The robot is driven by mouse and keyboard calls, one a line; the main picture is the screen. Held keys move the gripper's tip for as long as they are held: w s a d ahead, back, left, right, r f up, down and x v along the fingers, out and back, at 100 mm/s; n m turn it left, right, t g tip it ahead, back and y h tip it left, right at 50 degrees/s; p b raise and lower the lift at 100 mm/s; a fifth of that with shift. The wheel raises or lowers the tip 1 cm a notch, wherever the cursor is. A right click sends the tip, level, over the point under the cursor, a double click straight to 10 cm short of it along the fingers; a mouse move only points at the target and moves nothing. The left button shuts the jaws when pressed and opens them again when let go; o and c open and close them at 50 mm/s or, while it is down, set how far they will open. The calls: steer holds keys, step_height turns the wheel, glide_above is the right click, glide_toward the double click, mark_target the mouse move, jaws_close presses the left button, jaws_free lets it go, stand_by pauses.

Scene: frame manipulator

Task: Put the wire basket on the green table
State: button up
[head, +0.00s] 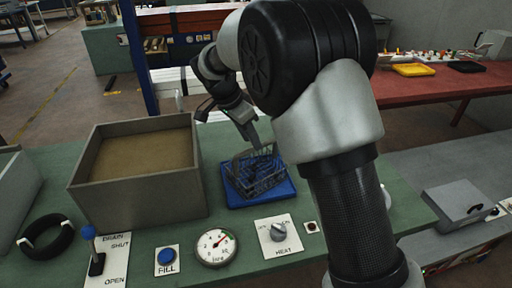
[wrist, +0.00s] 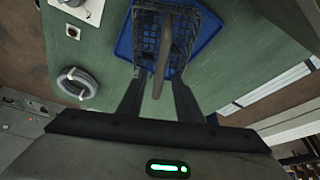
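The dark wire basket (head: 256,178) stands on a blue tray (head: 234,200), which lies on the green table (head: 225,240). In the wrist view the basket (wrist: 150,32) is at the top, over the blue tray (wrist: 205,30). My gripper (head: 253,143) is just above the basket's far side, pointing down. In the wrist view my gripper (wrist: 158,82) has its two fingers spread apart. A long, greyish bar, seemingly the basket's handle (wrist: 161,65), runs between the fingers with gaps on both sides. I cannot tell what is inside the basket.
A large grey open bin (head: 150,205) stands left of the tray. Along the table's front are a blue-knobbed lever (head: 89,235), a blue button (head: 166,257), a gauge (head: 216,247), a heat knob (head: 278,233) and a black ring (head: 46,236). My arm hides much of the right.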

steer(key=shift+v, duration=1.3)
steer(key=shift+d+r, duration=0.15)
steer(key=s+d+r+n+y, duration=0.2)
steer(key=s+d+r+n, duration=0.2)
steer(key=s+d+r, duration=0.8)
steer(key=s+d+f+n+t, duration=0.1)
steer(key=s+d+n, duration=0.2)
steer(key=s, duration=0.5)
steer(key=s+d+f+n+t+y, duration=0.1)
steer(key=s+d+f+n, duration=0.1)
steer(key=s, duration=0.7)
steer(key=shift+s+d+n+t+y, duration=0.35)
steer(key=shift+d+n, duration=0.25)
steer(key=shift+d, duration=0.4)
steer(key=shift+a, duration=0.1)
